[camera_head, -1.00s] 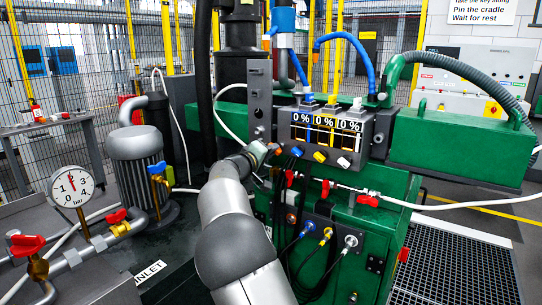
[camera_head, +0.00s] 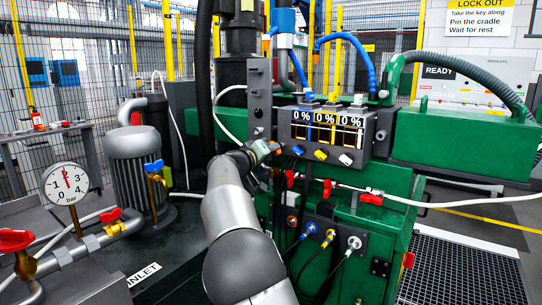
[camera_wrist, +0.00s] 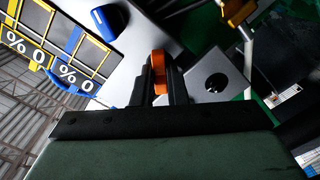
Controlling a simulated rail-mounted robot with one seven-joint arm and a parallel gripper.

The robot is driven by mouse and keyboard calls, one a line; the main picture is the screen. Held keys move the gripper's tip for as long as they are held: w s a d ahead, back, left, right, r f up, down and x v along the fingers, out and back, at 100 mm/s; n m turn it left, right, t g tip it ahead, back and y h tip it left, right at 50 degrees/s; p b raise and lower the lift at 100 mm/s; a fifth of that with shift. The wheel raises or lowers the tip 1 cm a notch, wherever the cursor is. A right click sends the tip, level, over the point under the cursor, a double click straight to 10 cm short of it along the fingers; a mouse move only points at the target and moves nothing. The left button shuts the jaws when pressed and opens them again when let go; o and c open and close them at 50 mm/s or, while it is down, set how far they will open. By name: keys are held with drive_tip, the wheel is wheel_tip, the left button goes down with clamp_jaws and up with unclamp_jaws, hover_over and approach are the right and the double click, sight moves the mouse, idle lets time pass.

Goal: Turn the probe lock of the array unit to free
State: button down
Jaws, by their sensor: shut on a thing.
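The array unit is a green cabinet (camera_head: 340,215) with a grey display panel (camera_head: 295,125) showing three 0 % readings; two of these show in the wrist view. Blue (camera_head: 297,151), yellow (camera_head: 320,155) and white (camera_head: 346,160) knobs sit below the readings. My gripper (camera_wrist: 158,78) is shut on an orange knob (camera_wrist: 158,60), which stands between its dark fingers at the panel's left side. The knob's base is hidden by the fingers, and I cannot read a free mark. In the head view my gripper (camera_head: 274,148) is small at the panel's left edge.
A blue knob (camera_wrist: 104,20) and a grey plate with a round black hole (camera_wrist: 212,78) lie close to the fingers. Red valve handles (camera_head: 328,187) and a white hose (camera_head: 440,205) are below the panel. A pressure gauge (camera_head: 67,183) stands at left.

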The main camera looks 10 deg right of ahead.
drive_tip(key=shift+m, duration=0.3)
drive_tip(key=shift+f+m+b, duration=0.2)
drive_tip(key=shift+m+b, duration=0.1)
drive_tip(key=shift+b, duration=0.6)
drive_tip(key=shift+m+b, duration=0.8)
drive_tip(key=shift+b, duration=0.45)
drive_tip(key=shift+r+m+b, duration=0.1)
drive_tip(key=shift+m+b, duration=1)
drive_tip(key=shift+b, duration=0.15)
